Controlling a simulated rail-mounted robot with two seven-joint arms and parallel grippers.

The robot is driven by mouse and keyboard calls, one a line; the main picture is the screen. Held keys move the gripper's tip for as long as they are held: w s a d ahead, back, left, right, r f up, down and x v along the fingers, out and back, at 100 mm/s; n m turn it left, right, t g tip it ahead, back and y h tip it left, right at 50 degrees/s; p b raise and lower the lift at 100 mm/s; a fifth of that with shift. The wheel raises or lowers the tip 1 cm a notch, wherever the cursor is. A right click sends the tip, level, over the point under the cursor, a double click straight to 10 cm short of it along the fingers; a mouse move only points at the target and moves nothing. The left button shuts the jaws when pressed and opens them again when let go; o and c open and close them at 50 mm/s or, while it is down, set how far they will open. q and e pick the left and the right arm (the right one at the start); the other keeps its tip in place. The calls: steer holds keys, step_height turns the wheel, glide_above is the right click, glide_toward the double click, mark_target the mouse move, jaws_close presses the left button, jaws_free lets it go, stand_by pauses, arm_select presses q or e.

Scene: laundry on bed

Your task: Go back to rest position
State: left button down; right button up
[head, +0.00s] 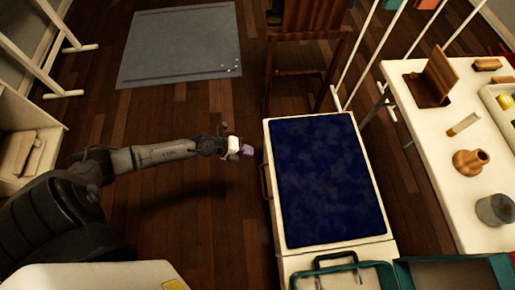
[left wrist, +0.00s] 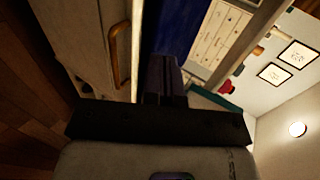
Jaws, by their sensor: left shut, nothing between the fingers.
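My left gripper (head: 246,150) is at the end of my left arm, which reaches in from the left in the head view. It is over the wooden floor, just left of a white bench with a dark blue top (head: 330,185). In the left wrist view its fingers (left wrist: 163,75) are together with nothing between them. The blue top (left wrist: 172,28) shows behind them. My right gripper is in neither view.
A white table (head: 425,135) with a wooden vase (head: 470,161) and a grey pot (head: 494,209) stands at the right. A chair (head: 305,50) is behind the bench. A grey mat (head: 180,45) lies on the floor at the back left. Teal-edged bins (head: 350,262) are at the front.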

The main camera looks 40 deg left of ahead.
arm_select(q)
steer(key=shift+v, duration=0.85)
steer(key=w+a+r+n+t+y, duration=0.2)
steer(key=a+r+n+t+y, duration=0.1)
steer(key=a+r+n+y, duration=0.3)
steer(key=w+a+r+n+t+y, duration=0.2)
steer(key=a+r+n+t+y, duration=0.1)
steer(key=r+n+y, duration=0.45)
steer(key=s+d+r+n+g+h+p, duration=0.1)
steer(key=s+d+n+g+h+p, duration=0.8)
steer(key=s+d, duration=1.15)
step_height(320, 180, up, 38)
steer(key=s+a+n+g+y+p, duration=0.1)
steer(key=s+g+y+p, duration=0.1)
steer(key=p, duration=3.3)
steer(key=shift+a+f+y+p, duration=0.15)
steer(key=shift+a+y+p, duration=0.05)
steer(key=shift+y+p, duration=0.2)
